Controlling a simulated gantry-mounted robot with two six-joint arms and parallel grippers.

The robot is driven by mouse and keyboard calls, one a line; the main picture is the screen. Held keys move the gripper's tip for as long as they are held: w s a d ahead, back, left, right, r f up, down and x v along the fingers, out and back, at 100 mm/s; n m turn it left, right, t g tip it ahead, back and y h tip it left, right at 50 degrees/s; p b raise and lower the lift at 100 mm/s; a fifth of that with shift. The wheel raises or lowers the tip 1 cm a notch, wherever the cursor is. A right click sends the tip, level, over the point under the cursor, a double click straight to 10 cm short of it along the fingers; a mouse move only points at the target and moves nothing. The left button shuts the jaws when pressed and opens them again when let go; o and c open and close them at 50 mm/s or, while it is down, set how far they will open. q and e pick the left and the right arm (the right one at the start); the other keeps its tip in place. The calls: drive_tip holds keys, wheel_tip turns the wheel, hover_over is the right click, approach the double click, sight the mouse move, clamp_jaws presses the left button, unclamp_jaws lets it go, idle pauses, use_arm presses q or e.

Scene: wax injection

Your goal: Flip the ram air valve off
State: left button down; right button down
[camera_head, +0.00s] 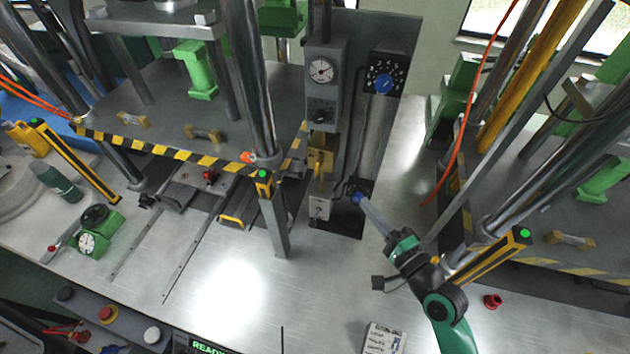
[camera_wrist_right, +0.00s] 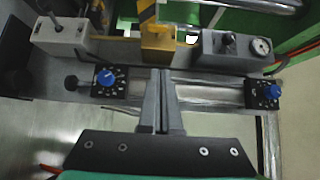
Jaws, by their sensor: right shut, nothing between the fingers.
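My right gripper (camera_head: 360,200) reaches in from the lower right in the head view. Its fingers are shut and empty, with the tips beside the lower blue knob. In the right wrist view the fingers (camera_wrist_right: 161,75) point at the panel between two blue knobs. The yellow valve block (camera_head: 320,165) with an upright lever stands on the column left of the tips. It also shows in the right wrist view (camera_wrist_right: 157,42), just beyond the fingertips. Below it is a pale switch box (camera_head: 319,207), also in the right wrist view (camera_wrist_right: 62,36). No legible label names the ram air valve. My left gripper is out of view.
A grey gauge box (camera_head: 321,72) sits above the yellow block. A blue selector knob (camera_head: 382,82) is at the upper right of the panel; the lower blue knob (camera_wrist_right: 105,77) is near the fingers. Striped press plates flank the column. The metal table (camera_head: 215,290) in front is mostly clear.

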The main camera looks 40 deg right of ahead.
drive_tip(key=shift+d+r, duration=0.1)
drive_tip(key=shift+d, duration=0.05)
drive_tip(key=shift+w, duration=0.1)
approach(318, 168)
drive_tip(key=w+d, duration=0.2)
drive_tip(key=d, duration=0.1)
drive_tip(key=w+d, duration=0.1)
drive_tip(key=d, duration=0.1)
drive_tip(key=shift+w+p, duration=0.35)
drive_tip(key=shift+w+a+f+p, duration=0.1)
drive_tip(key=shift+w+a+p, duration=0.25)
drive_tip(key=shift+w+a, duration=0.3)
drive_tip(key=shift+w+a+f+p, duration=0.15)
drive_tip(key=shift+w+a+p, duration=0.25)
drive_tip(key=shift+w, duration=0.45)
